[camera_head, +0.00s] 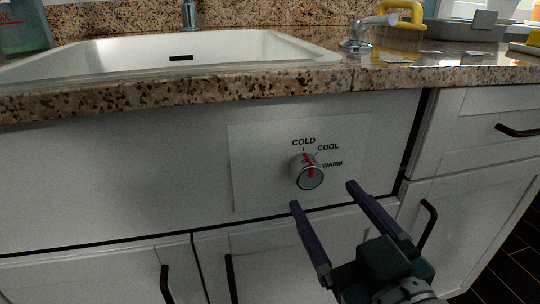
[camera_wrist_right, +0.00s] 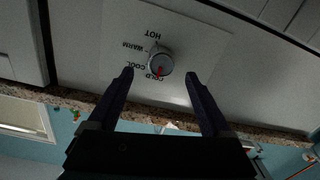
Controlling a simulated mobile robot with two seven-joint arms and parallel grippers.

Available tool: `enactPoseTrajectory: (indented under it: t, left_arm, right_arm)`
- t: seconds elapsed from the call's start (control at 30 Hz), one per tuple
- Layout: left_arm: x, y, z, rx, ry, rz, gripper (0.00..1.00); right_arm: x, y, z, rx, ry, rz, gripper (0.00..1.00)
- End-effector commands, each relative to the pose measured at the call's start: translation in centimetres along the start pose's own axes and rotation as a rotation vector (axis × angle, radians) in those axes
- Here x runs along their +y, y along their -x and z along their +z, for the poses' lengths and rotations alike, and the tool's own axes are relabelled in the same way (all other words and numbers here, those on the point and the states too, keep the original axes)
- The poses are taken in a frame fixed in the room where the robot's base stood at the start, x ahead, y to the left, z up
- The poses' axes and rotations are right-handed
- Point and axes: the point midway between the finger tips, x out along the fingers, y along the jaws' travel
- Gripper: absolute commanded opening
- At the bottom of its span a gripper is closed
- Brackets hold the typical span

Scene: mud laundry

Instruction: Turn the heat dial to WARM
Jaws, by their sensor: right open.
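The heat dial (camera_head: 309,178) is a round silver knob with a red pointer line, on a white plate (camera_head: 262,188) on the cabinet front below the sink. Its pointer is turned up toward the COLD label. COOL and WARM are printed to the right of it. In the right wrist view, which is upside down, the dial (camera_wrist_right: 160,62) shows with its red mark by COLD, and HOT is also readable. My right gripper (camera_head: 322,195) is open, with its two purple fingers pointing at the dial from the lower right. The fingertips appear short of the dial, with nothing between them.
A speckled granite counter edge (camera_head: 200,98) juts out above the panel. A white sink (camera_head: 230,50) is set in it. Cabinet doors with dark handles (camera_head: 427,222) are below and to the right. The panel around the dial is clear.

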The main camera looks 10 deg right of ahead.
Motion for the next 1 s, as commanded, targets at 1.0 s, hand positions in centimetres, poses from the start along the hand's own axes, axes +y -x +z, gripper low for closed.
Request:
enactPoseTrajectory:
  t: [1.0]
  left_arm:
    - [0.1,-1.5,0.5,0.0,0.001,0.0,0.5]
  right_arm:
    - [0.0,-5.5,0.0,-0.001,-0.001,-0.001,0.45]
